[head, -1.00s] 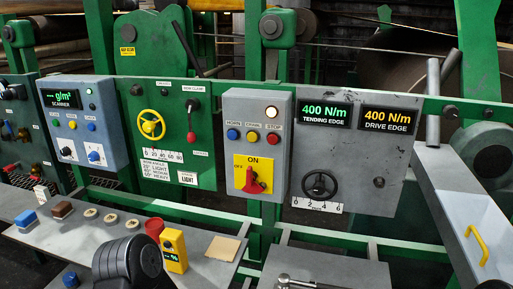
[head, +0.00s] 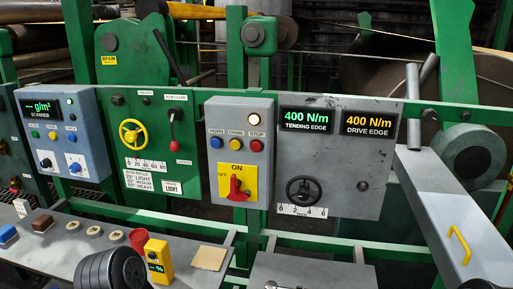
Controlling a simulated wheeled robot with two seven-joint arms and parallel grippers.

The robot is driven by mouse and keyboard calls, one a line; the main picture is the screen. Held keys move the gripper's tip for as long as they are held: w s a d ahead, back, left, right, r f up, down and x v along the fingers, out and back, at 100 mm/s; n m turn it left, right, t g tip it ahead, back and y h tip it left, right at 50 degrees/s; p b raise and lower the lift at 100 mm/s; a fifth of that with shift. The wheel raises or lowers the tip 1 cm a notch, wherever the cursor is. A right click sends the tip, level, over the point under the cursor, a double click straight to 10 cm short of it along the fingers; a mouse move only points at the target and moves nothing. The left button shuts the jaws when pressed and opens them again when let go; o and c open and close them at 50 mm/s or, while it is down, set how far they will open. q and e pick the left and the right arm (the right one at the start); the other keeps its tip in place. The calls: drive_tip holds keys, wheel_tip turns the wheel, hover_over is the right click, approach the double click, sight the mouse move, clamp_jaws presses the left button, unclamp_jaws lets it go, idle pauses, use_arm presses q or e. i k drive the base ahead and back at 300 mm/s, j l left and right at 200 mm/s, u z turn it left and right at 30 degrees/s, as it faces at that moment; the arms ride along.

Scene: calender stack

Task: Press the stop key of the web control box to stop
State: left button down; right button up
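The web control box (head: 240,110) is a grey panel in the middle of the head view. Its stop key (head: 256,146) is a red round button under a STOP label, at the right end of a row with a yellow key (head: 235,145) and a blue key (head: 215,142). A lamp (head: 261,114) above the row glows white. Below is a red rotary switch (head: 236,188) on a yellow ON/OFF plate. Nothing covers the stop key. Neither gripper's fingers show; only dark rounded parts, apparently of my arms, show at the bottom edge.
A grey panel with two 400 N/m displays (head: 306,120) and a black handwheel (head: 304,191) stands right of the box. A bench with a yellow meter (head: 158,262) and a tan pad (head: 210,257) lies in front.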

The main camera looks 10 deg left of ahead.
sight(255, 146)
drive_tip(key=k+l, duration=0.1)
drive_tip(key=l, duration=0.4)
drive_tip(key=k+l+z, duration=0.1)
drive_tip(key=l, duration=0.4)
drive_tip(key=k+l, duration=0.1)
drive_tip(key=l, duration=0.35)
drive_tip(key=z, duration=0.05)
